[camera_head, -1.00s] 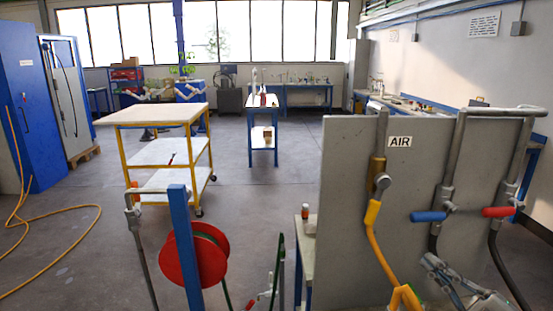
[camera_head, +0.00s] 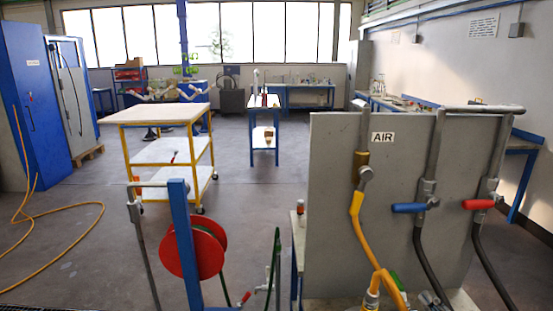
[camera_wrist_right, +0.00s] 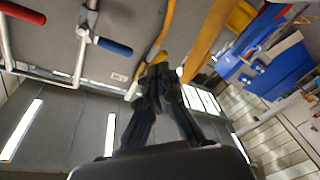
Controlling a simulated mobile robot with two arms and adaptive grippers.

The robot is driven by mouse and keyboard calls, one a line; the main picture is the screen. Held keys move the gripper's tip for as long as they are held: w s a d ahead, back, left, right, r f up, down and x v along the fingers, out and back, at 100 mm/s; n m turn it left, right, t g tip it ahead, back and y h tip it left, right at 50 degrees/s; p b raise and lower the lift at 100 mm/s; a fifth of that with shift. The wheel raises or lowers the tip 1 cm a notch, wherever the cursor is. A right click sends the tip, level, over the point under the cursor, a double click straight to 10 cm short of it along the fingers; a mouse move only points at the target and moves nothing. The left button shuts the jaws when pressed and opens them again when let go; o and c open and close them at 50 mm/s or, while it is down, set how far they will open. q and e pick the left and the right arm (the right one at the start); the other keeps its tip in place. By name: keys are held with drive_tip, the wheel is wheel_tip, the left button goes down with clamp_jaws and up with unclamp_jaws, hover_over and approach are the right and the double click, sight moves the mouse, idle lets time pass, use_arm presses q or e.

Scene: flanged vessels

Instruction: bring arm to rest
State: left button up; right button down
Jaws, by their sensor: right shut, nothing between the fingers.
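The panel bears an AIR label (camera_head: 383,137), a yellow hose (camera_head: 366,235), a blue valve handle (camera_head: 408,208) and a red valve handle (camera_head: 478,204). The blue handle (camera_wrist_right: 115,46) also shows in the wrist view, apart from the fingers. My left gripper is not in view.
A red hose reel (camera_head: 205,250) on a blue post (camera_head: 183,240) stands left of the panel. A yellow-framed cart (camera_head: 155,116) stands further back. An orange hose (camera_head: 45,263) lies on the floor at left. The floor between cart and blue table (camera_head: 264,103) is clear.

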drive_tip(key=s+a+f+m+g+h, duration=0.2)
drive_tip(key=s+f+m+g+h, duration=0.35)
drive_tip(key=f, duration=0.85)
drive_tip(key=s+a+f+m+g+y, duration=0.15)
drive_tip(key=s+a+f+g, duration=0.3)
drive_tip(key=s, duration=0.45)
drive_tip(key=s+a+f+m+g, duration=0.3)
drive_tip(key=s+a+f+g, duration=0.15)
drive_tip(key=s, duration=0.45)
wheel_tip(320, 180, down, 25)
drive_tip(key=s+g, duration=0.1)
drive_tip(key=s+d+f, duration=0.2)
drive_tip(key=s+f, duration=0.6)
drive_tip(key=s+d+f+g, duration=0.1)
drive_tip(key=s+d+f, duration=0.1)
drive_tip(key=s+f, duration=0.6)
drive_tip(key=shift+s+f, duration=0.4)
drive_tip(key=shift+s, duration=0.25)
